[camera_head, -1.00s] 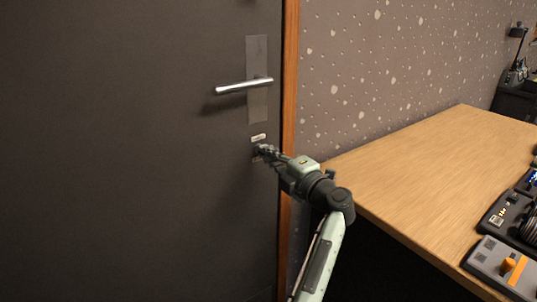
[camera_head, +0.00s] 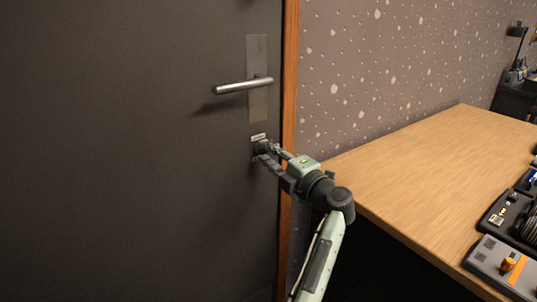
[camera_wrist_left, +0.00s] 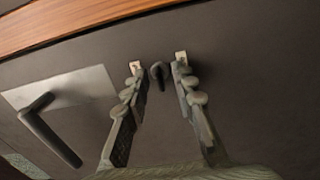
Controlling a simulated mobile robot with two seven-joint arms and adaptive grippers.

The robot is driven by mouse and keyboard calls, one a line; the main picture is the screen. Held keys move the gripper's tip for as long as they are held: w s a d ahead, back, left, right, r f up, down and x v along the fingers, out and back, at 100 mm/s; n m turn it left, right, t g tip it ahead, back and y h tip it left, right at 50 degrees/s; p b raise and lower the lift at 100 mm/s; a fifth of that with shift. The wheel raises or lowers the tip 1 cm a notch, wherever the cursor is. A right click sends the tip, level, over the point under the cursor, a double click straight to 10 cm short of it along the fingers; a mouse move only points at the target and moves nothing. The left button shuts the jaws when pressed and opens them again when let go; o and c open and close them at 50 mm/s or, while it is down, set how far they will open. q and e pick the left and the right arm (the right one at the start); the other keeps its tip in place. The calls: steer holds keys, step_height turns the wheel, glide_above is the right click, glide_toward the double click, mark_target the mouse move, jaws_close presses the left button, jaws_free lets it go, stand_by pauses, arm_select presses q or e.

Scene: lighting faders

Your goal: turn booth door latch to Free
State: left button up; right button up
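The dark booth door (camera_head: 130,150) fills the left of the head view. Its latch is a small dark turn knob (camera_head: 262,146), low on the door under a small pale label (camera_head: 258,136). My left gripper (camera_head: 264,154) reaches it from the right. In the left wrist view the knob (camera_wrist_left: 158,72) stands between the two fingertips of my left gripper (camera_wrist_left: 158,66). The fingers are open, with a visible gap on each side of the knob. The label's wording is too small to read. My right gripper is not in view.
A metal lever handle (camera_head: 244,86) on a plate (camera_head: 257,105) sits above the latch; it also shows in the left wrist view (camera_wrist_left: 48,130). A wooden door frame (camera_head: 289,90) and speckled wall are to the right. A wooden desk (camera_head: 430,170) holds control boxes (camera_head: 505,265).

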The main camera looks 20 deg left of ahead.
arm_select(q)
steer(key=v, duration=0.7)
steer(key=shift+s+d, duration=0.15)
steer(key=shift+d, duration=0.05)
